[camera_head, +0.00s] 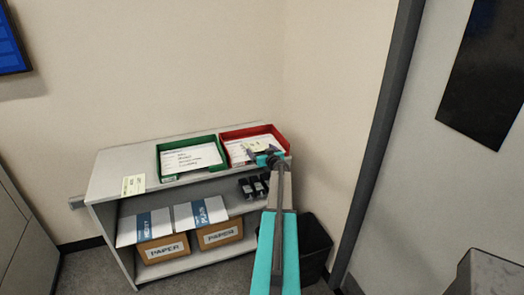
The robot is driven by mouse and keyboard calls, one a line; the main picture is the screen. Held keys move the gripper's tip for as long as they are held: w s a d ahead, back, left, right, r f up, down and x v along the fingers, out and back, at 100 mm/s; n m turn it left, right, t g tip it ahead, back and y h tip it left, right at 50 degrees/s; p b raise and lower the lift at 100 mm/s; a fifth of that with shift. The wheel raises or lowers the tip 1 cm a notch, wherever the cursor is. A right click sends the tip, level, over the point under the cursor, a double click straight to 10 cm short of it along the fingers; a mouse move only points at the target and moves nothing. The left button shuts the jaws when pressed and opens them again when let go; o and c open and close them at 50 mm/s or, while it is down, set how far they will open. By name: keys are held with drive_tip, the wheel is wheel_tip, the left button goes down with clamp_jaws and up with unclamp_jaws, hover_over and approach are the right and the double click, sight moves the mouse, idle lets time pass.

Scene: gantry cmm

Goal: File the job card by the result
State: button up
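A green tray (163,163) and a red tray (279,134) stand side by side on top of a grey shelf unit (117,173). White printed sheets (191,158) lie in the green tray, and white paper (238,150) lies in the red one. A small pale yellow card (257,145) shows over the paper in the red tray, beside my gripper; it may be the job card. My gripper (256,153) is over the red tray's front part. Its fingers are small and partly hidden, so I cannot tell whether they hold the card.
Another pale yellow card (133,185) is at the unit's front left edge. Lower shelves hold paper packs (147,226), boxes marked PAPER (162,249) and small black items (253,187). A dark bin (315,247) stands right of the unit. The top's left end is otherwise clear.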

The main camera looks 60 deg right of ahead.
drive_tip(key=shift+o, duration=1.2)
drive_tip(key=b+v, duration=0.1)
drive_tip(key=v, duration=1.2)
drive_tip(key=shift+s+a, duration=0.25)
drive_tip(key=shift+s, duration=0.05)
drive_tip(key=shift+r, duration=0.1)
